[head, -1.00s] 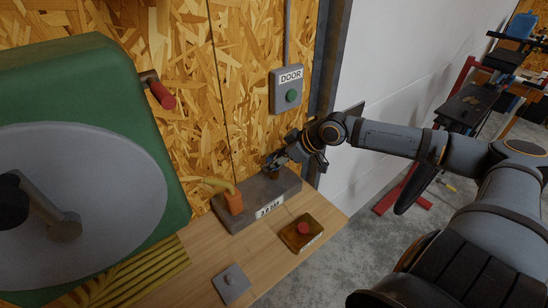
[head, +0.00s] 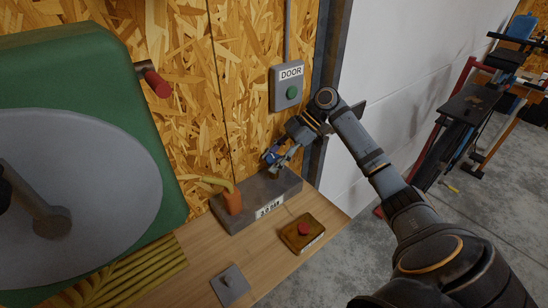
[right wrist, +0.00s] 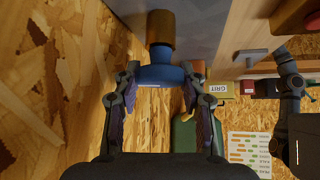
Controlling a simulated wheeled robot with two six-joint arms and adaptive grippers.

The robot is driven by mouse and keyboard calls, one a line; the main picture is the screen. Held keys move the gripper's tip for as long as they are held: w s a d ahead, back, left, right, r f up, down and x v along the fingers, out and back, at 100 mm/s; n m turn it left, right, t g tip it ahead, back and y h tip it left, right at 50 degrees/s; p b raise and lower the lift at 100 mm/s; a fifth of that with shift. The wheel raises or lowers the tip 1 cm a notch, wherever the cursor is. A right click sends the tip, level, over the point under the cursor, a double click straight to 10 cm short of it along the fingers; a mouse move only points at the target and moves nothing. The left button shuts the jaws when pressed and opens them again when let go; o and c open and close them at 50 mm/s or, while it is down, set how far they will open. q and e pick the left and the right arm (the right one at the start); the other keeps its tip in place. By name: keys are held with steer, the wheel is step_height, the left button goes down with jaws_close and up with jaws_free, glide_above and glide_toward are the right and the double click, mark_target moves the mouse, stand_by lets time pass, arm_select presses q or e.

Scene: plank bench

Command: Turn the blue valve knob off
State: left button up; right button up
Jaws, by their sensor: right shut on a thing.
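The blue valve knob (right wrist: 158,75) sits on a brass-coloured fitting (right wrist: 161,28) in the right wrist view. My right gripper (right wrist: 165,72) is shut on the knob, one finger on each side of it. In the head view my right gripper (head: 277,160) is over the right part of a grey block (head: 256,200) against the board wall. A bit of blue shows at its fingertips; the fitting is mostly hidden there. I cannot read the knob's setting. My left gripper is in neither view.
An orange valve with a yellow lever (head: 230,198) stands on the block's left end. A red-button box (head: 302,232) and a grey switch plate (head: 230,285) lie on the bench in front. A door button panel (head: 287,88) hangs above. A green machine (head: 70,75) fills the left.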

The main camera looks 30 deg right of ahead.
steer(key=shift+n, duration=0.3)
stand_by(0.4)
steer(key=o, duration=1.1)
steer(key=shift+o, duration=0.2)
